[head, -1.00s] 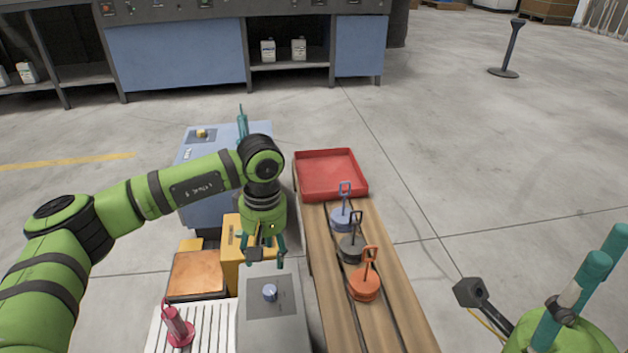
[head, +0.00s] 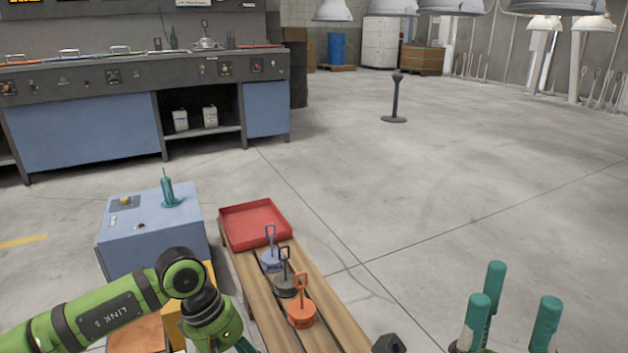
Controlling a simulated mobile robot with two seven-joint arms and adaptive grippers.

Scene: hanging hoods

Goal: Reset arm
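My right gripper (head: 510,300) shows at the lower right. Its teal fingers point up, stand apart and hold nothing that I can see. My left arm comes in at the lower left and bends down beside the wooden bench. The fingers of my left gripper (head: 243,346) are mostly cut off by the bottom edge, so its opening is hidden.
A wooden bench (head: 332,312) carries a red tray (head: 255,222) and blue, grey and orange handled pieces (head: 302,314). A blue cabinet (head: 150,245) stands left of it. A post (head: 396,100) stands behind. Hoods (head: 452,6) hang at the top. Floor at the right is clear.

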